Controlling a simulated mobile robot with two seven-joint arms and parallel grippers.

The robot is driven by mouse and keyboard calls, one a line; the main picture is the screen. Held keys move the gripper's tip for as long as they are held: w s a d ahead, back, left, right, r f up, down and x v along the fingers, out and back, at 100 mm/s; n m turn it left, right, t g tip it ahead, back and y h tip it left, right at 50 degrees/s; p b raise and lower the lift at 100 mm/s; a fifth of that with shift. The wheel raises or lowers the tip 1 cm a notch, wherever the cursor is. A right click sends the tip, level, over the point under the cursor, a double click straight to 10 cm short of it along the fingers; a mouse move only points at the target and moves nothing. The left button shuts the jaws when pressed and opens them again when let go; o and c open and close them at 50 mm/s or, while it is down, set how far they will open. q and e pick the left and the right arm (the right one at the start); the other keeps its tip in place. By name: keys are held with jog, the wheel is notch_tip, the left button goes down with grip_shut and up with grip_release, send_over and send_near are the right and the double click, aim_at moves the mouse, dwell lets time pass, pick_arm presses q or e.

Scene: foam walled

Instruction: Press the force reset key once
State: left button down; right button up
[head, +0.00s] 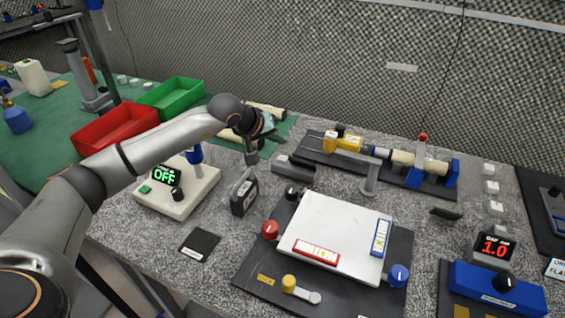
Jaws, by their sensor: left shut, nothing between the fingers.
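I cannot make out a key labelled force reset. My left gripper (251,158) is shut and empty, pointing down above the granite bench. Right below it stands a small dark device (244,197) with a pale slanted top; its markings are too small to read. I cannot tell whether the fingertips touch it. To the left is a white box (176,190) with a green "OFF" display, a dark knob and a small green button (144,189). My right gripper is not in view.
A white plate (338,233) on a black base holds red and blue levels, with knobs around it. A display reading 1.0 (494,247) is at right. Red (113,131) and green (172,97) trays lie at left.

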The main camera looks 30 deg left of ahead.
aim_at(280, 163)
pick_arm(q)
notch_tip(280, 163, down, 3)
jog(key=shift+f+b, duration=0.1)
jog(key=shift+b, duration=0.95)
dwell(0.9)
jog(key=shift+f+b, duration=0.35)
jog(key=shift+b, duration=0.15)
jog(key=shift+f+b, duration=0.5)
dwell(0.6)
jog(key=shift+r, duration=0.1)
dwell(0.3)
jog(key=shift+r+p, duration=0.5)
jog(key=shift+r, duration=0.3)
